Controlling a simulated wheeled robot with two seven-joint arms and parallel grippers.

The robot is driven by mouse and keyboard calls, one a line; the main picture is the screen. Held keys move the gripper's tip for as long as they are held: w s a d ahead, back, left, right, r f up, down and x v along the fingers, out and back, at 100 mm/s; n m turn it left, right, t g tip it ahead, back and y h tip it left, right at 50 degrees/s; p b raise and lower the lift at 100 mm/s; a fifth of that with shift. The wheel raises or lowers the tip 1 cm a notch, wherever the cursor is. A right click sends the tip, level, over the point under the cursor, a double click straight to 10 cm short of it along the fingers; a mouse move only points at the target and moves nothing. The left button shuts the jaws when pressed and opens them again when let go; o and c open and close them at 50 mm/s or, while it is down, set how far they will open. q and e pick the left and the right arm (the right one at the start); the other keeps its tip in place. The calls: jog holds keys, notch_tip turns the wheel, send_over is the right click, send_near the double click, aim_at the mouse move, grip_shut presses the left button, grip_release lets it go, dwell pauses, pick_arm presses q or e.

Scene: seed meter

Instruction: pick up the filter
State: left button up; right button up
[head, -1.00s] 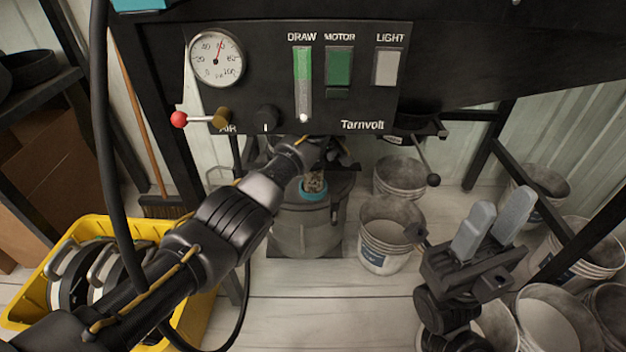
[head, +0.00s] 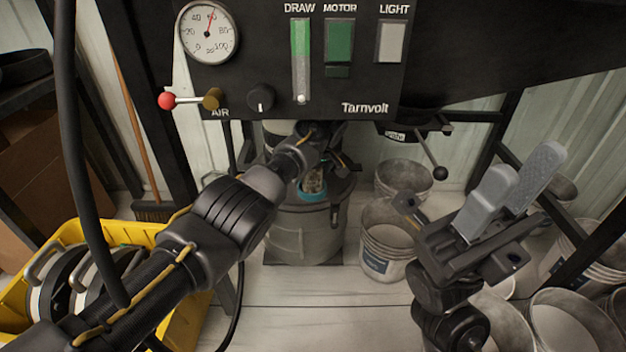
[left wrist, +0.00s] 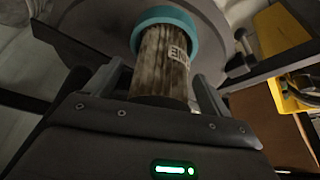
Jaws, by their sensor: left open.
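The filter is a dirty beige, streaked cylinder (left wrist: 161,65) with a small printed label and a teal collar (left wrist: 166,18) at its far end, in the left wrist view. In the head view a little of the filter (head: 313,182) shows above a teal ring on the grey canister (head: 305,235). My left gripper (left wrist: 160,82) is open, with one finger on each side of the filter; I cannot tell whether they touch it. In the head view my left wrist hides most of that gripper. My right gripper (head: 512,190) is open and empty at the right, its two grey fingers pointing up.
A black panel (head: 365,80) with gauge, switches and a red-knobbed lever (head: 168,101) hangs above the canister. Grey buckets (head: 388,240) stand right of it. A yellow crate (head: 85,232) with round parts is at the left. A black hose (head: 72,180) runs down the left.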

pick_arm(q)
jog(key=c, duration=1.1)
jog(key=shift+r, duration=0.1)
